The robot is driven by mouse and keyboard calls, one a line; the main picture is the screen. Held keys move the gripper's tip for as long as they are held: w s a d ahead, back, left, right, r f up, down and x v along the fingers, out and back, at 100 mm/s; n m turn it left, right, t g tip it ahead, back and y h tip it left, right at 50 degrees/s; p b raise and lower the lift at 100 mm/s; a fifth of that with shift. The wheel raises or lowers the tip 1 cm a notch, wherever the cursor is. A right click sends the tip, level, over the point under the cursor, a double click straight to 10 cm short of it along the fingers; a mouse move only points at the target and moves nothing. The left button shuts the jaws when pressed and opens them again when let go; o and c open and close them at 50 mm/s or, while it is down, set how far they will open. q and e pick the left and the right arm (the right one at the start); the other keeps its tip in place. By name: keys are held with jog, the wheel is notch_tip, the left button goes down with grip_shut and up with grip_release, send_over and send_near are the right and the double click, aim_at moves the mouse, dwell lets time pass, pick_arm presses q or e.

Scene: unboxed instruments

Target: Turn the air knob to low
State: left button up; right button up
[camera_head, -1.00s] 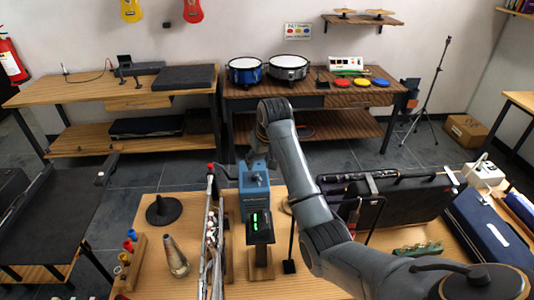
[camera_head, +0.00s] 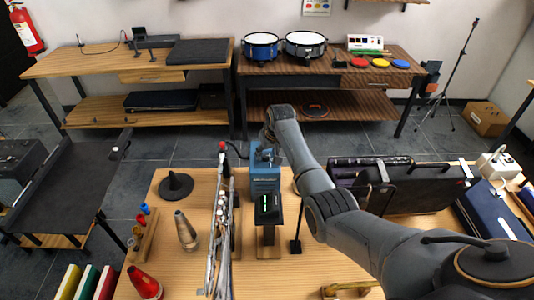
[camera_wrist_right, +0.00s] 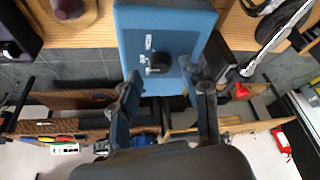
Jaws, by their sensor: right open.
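A blue box-shaped device (camera_head: 264,183) stands on the wooden table in the head view. In the right wrist view the blue device (camera_wrist_right: 170,22) fills the top centre, with a black knob (camera_wrist_right: 158,62) on its face beside a small label. The knob's exact setting is too small to read. My right gripper (camera_wrist_right: 168,92) is open, its two fingers spread on either side of the knob and apart from it. In the head view the right gripper (camera_head: 266,143) is at the device's far side, partly hidden by my arm. My left gripper is not in view.
A dark unit with a green display (camera_head: 268,203) stands in front of the device. A red cone (camera_head: 143,283) and a metal cone (camera_head: 186,230) stand front left.

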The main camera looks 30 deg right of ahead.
jog(key=shift+w+f, duration=0.2)
jog(key=shift+f, duration=0.35)
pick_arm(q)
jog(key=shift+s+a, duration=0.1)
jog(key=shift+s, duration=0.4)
pick_arm(e)
jog(key=shift+w+f, duration=0.1)
jog(key=shift+f, duration=0.1)
grip_shut()
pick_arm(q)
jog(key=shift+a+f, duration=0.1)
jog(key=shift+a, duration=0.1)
